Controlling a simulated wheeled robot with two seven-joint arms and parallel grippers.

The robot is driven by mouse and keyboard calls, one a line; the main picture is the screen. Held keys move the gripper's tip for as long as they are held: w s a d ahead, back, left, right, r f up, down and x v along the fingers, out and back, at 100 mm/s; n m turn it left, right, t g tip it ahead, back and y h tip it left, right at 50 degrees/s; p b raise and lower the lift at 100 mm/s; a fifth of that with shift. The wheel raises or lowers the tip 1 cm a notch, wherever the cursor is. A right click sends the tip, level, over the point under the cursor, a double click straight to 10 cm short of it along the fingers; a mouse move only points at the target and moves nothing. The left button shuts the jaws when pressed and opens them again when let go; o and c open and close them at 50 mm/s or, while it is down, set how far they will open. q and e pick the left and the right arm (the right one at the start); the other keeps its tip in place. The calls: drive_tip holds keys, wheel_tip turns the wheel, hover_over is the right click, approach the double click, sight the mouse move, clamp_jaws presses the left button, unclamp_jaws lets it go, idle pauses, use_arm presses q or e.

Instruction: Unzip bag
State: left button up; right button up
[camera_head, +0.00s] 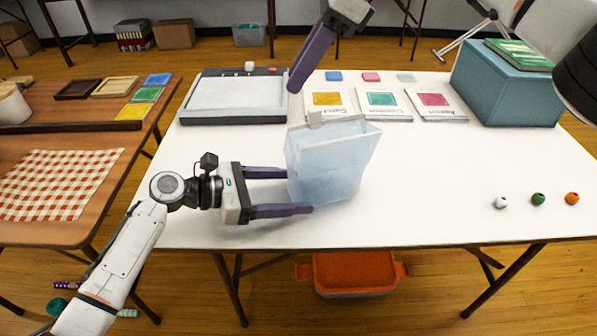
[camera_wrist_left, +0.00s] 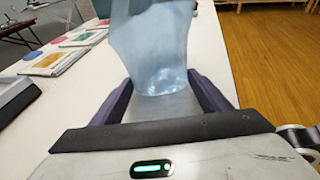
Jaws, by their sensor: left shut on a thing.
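A translucent pale blue bag (camera_head: 330,165) stands upright near the table's front middle. A small white block (camera_head: 315,119), looking like the zip's slider, sits at the left part of its top edge. The top rim looks spread apart in the head view. My left gripper (camera_head: 298,190) is shut on the bag low down, its purple fingers on either side of the base. The wrist view also shows the bag (camera_wrist_left: 155,50) between the fingers (camera_wrist_left: 165,95). My right gripper (camera_head: 300,70) is above and behind the bag, apart from it. Only one finger shows clearly.
A grey tray-like device (camera_head: 238,95) lies behind left, and booklets (camera_head: 380,103) lie behind the bag. A teal box (camera_head: 505,85) stands at back right. Several small beads (camera_head: 538,199) lie at right. The white table (camera_head: 430,190) is clear between bag and beads.

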use_arm(q)
drive_tip(key=o, duration=0.9)
